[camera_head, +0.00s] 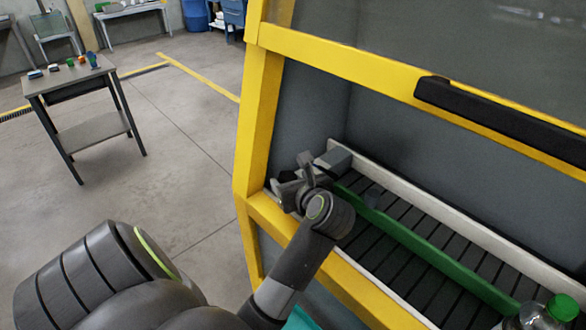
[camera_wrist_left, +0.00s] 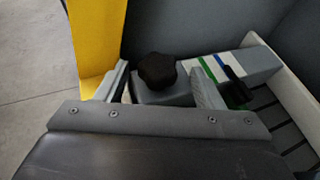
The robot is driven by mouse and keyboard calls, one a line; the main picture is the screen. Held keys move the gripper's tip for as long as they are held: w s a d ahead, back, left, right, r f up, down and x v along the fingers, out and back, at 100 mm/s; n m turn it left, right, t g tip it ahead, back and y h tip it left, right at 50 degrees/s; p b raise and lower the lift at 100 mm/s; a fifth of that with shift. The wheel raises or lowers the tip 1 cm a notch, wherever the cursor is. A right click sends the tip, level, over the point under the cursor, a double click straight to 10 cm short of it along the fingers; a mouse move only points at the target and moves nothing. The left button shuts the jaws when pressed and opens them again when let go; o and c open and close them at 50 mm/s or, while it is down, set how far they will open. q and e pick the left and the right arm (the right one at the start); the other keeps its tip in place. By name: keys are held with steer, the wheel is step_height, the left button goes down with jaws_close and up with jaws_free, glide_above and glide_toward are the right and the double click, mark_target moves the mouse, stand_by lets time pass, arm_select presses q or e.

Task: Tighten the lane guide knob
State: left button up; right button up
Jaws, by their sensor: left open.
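The black lobed lane guide knob (camera_wrist_left: 156,70) sits on a grey block in the left wrist view. My left gripper (camera_wrist_left: 162,78) is open, with one finger on each side of the knob and gaps visible between them. In the head view my left gripper (camera_head: 294,183) is at the near left end of the conveyor, and the knob cannot be made out behind it. The green lane guide (camera_head: 420,237) runs along the dark slatted conveyor. My right gripper is not in view.
A yellow machine frame (camera_head: 256,120) stands close on the left of the gripper. A black handle bar (camera_head: 500,120) crosses above the conveyor. A green-capped bottle (camera_head: 562,306) is at the lower right. A small table (camera_head: 80,78) stands far left on open floor.

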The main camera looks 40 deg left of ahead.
arm_select(q)
steer(key=shift+w+a+f, duration=0.15)
steer(key=shift+a+f, duration=0.05)
steer(key=shift+a, duration=0.25)
steer(key=shift+d+r, duration=0.1)
steer(key=shift+c, duration=1.2)
steer(key=c, duration=0.7)
steer(key=shift+c, duration=0.2)
